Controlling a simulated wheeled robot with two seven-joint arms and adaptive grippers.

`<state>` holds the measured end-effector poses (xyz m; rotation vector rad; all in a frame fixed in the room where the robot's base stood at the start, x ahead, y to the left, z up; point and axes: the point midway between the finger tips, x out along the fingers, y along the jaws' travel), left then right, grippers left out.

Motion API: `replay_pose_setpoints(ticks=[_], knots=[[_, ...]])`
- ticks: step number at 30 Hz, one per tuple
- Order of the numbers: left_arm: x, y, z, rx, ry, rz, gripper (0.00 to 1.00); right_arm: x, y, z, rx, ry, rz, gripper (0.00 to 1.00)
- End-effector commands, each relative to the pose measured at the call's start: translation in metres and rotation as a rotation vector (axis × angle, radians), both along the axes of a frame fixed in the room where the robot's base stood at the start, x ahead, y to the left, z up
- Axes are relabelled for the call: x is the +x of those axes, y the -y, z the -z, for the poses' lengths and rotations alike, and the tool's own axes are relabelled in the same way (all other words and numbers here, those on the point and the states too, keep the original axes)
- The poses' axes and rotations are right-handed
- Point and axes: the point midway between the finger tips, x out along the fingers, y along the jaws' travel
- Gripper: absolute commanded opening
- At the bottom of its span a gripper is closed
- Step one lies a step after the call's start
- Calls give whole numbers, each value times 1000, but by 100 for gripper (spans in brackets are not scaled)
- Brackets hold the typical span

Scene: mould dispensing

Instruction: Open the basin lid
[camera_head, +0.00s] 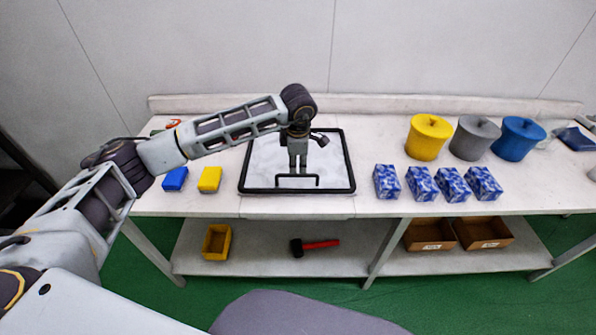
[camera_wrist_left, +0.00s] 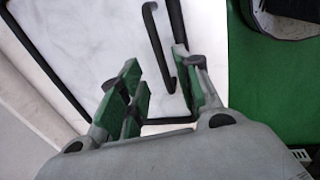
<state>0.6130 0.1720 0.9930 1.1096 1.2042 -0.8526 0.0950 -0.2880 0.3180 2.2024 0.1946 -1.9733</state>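The basin lid (camera_head: 264,160) is a pale panel in a black frame, lying flat and closed over the basin on the table. Its black handle (camera_head: 312,177) is near the front edge. My left gripper (camera_head: 297,172) points down over the lid, just behind the handle in the head view. In the left wrist view, its green-padded fingers (camera_wrist_left: 155,62) are apart with nothing clamped between them. The black handle (camera_wrist_left: 153,32) shows close to the fingertips there; I cannot tell whether they touch it. My right gripper is not in view.
A blue block (camera_head: 174,179) and a yellow block (camera_head: 209,180) lie left of the basin. Several blue-patterned boxes (camera_head: 386,182) and yellow, grey and blue lidded pots (camera_head: 428,140) stand to the right. A red-handled mallet (camera_head: 318,244) lies on the lower shelf.

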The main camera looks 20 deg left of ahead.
Motion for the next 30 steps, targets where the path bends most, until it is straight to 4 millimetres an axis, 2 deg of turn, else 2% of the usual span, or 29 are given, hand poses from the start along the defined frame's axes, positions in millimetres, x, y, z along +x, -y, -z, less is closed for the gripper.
replay_pose_setpoints(ticks=[9, 15, 27, 30], knots=[[7, -1, 40, -2, -3, 0, 33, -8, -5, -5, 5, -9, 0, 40], [10, -3, 55, 0, -1, 1, 33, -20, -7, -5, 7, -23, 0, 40], [11, -3, 59, -1, 0, 0, 33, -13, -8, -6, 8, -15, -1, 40], [11, -3, 59, -1, 0, 0, 21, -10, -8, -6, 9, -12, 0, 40]])
